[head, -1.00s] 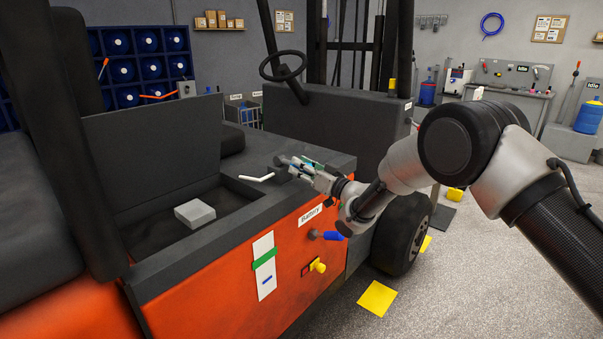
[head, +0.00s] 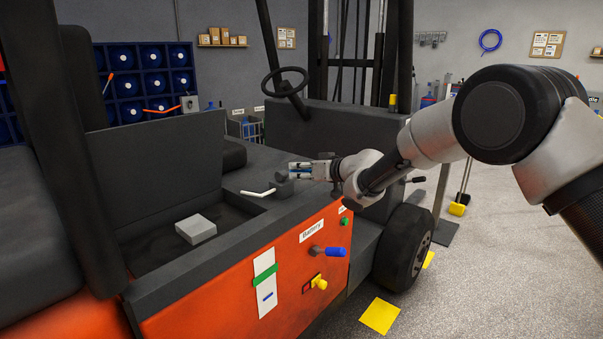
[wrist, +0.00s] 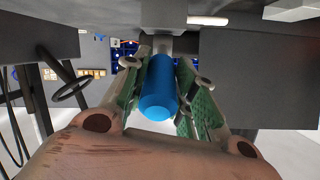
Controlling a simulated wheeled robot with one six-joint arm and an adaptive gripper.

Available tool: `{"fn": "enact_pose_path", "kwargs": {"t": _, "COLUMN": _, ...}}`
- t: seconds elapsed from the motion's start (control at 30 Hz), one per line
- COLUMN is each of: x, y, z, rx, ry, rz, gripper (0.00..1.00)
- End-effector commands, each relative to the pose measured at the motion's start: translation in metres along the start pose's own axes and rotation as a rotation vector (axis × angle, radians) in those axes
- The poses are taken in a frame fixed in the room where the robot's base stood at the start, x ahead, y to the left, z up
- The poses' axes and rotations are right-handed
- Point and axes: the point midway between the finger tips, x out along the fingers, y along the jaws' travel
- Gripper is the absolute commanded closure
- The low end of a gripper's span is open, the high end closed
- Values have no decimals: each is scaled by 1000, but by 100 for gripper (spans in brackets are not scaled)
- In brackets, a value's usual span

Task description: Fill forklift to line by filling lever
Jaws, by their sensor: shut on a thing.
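The orange and dark grey forklift (head: 225,290) fills the left and middle of the head view. My gripper (head: 300,170) is above its side deck, shut on a blue lever handle (wrist: 158,88). In the wrist view the handle lies between the green-padded fingers, its far end at a grey mount. In the head view the fingers mostly hide it. A white gauge strip (head: 267,301) on the orange side has a green band (head: 264,276) and a short blue mark (head: 268,296) below that band.
A second blue handle (head: 335,252) sticks out under the "Battery" label, above a yellow knob (head: 319,284). A white bent rod (head: 258,192) lies left of my gripper. A grey block (head: 196,229) sits in the open compartment. The floor at right has free room.

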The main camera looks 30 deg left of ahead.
Motion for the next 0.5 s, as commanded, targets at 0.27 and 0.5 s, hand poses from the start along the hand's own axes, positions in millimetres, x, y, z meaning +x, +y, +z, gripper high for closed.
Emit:
{"fn": "enact_pose_path", "kwargs": {"t": 0.27, "x": 0, "y": 0, "z": -3, "rx": -1, "ry": 5, "rz": 0, "gripper": 60}}
{"fn": "enact_pose_path", "kwargs": {"t": 0.5, "x": 0, "y": 0, "z": -2, "rx": -1, "ry": 3, "rz": 0, "gripper": 51}}
